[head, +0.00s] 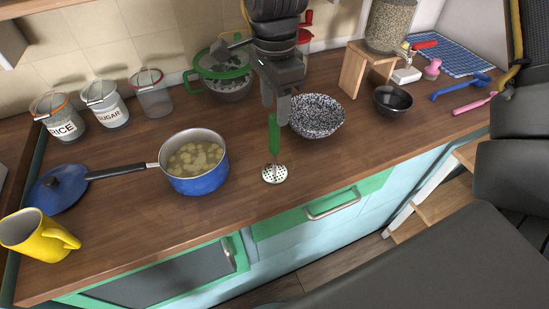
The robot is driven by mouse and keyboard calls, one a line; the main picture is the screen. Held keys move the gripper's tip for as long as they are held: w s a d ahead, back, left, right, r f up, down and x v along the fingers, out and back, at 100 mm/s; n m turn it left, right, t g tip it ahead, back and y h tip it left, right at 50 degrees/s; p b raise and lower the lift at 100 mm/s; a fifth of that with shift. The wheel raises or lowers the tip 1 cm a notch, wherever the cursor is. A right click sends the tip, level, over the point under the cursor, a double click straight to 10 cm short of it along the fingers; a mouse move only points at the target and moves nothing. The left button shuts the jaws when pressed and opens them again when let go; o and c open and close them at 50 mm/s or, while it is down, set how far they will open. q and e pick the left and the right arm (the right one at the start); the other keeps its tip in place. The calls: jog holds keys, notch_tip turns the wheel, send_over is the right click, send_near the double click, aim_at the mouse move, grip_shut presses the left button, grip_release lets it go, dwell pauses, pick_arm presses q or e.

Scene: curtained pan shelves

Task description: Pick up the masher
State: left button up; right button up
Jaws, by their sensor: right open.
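The masher has a green handle (273,136) and a white perforated head (275,174). It is on the wooden counter, to the right of the blue pot; I cannot tell for sure whether it stands or lies. My right gripper (276,112) comes down from the top of the head view. Its fingers are open at the upper end of the green handle. I cannot tell whether they touch it. My left gripper is not in view.
A blue pot (196,184) with chopped pieces inside is left of the masher. A speckled bowl (316,116) sits close to the right of my gripper. A green-rimmed colander (203,72) is behind. A yellow mug (36,236) is front left. The counter right of the masher's head is clear.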

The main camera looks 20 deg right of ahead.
aim_at(275, 115)
jog(key=f+p, duration=0.1)
jog(key=f, duration=0.3)
jog(key=shift+w, duration=0.2)
jog(key=shift+f, duration=0.3)
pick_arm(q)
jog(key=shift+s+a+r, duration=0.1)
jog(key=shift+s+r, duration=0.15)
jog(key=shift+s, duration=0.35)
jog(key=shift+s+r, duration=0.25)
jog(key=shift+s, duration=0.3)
pick_arm(e)
jog(key=shift+s, duration=0.1)
grip_shut()
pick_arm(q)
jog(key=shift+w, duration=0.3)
pick_arm(e)
jog(key=shift+r, duration=0.1)
